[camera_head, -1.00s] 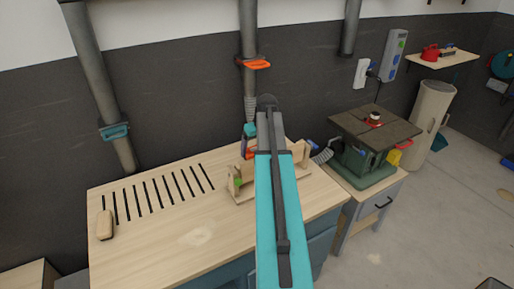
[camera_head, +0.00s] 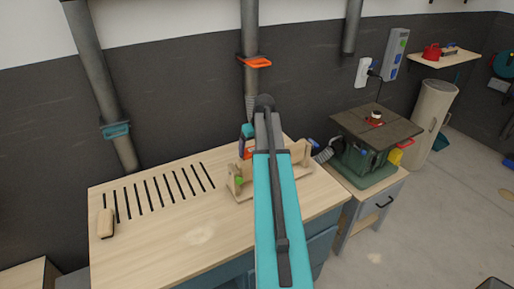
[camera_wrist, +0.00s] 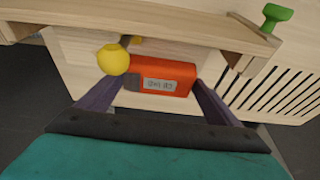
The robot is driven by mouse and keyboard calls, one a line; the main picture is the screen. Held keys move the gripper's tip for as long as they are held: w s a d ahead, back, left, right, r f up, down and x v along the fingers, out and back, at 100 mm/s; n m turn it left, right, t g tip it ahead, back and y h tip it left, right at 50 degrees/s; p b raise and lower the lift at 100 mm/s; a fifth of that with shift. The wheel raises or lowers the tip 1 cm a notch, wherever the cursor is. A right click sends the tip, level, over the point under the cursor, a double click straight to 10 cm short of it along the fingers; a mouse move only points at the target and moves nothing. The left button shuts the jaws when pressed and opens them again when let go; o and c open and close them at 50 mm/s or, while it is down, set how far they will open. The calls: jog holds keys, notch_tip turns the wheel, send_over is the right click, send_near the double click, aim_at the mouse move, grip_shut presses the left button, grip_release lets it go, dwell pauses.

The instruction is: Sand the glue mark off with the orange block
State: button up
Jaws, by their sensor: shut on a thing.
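The orange block (camera_wrist: 176,76), with a pale label and a dark end, is between the two fingers of my gripper (camera_wrist: 160,81) in the wrist view. The gripper is shut on it. Below it is pale wood, and I cannot tell whether they touch. In the head view my teal arm hides the gripper and much of the wooden form (camera_head: 240,191) on the workbench (camera_head: 150,250). A pale patch (camera_head: 200,236) shows on the bench's front part; I cannot tell if it is the glue mark. No other mark shows clearly.
A yellow ball-shaped knob (camera_wrist: 114,59) is close to the block's left end. A wooden rail (camera_wrist: 150,28) runs beyond it, with a green knob (camera_wrist: 277,14) at right. A wooden block (camera_head: 106,223) lies by the bench slots. A green machine (camera_head: 368,150) stands right.

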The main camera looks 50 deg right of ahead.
jog(key=shift+w+a, duration=0.2)
jog(key=shift+a, duration=0.5)
jog(key=shift+d, duration=0.2)
jog(key=shift+s+d, duration=0.25)
jog(key=shift+d, duration=0.35)
jog(key=shift+s+d, duration=0.2)
jog(key=shift+d, duration=0.4)
jog(key=shift+a, duration=0.15)
jog(key=shift+w+a, duration=0.25)
jog(key=shift+a, duration=0.4)
jog(key=shift+w+a, duration=0.2)
jog(key=shift+a, duration=0.4)
jog(key=shift+d, duration=0.2)
jog(key=shift+s+d, duration=0.2)
jog(key=shift+d, duration=0.4)
jog(key=shift+s+d, duration=0.2)
jog(key=shift+d, duration=0.4)
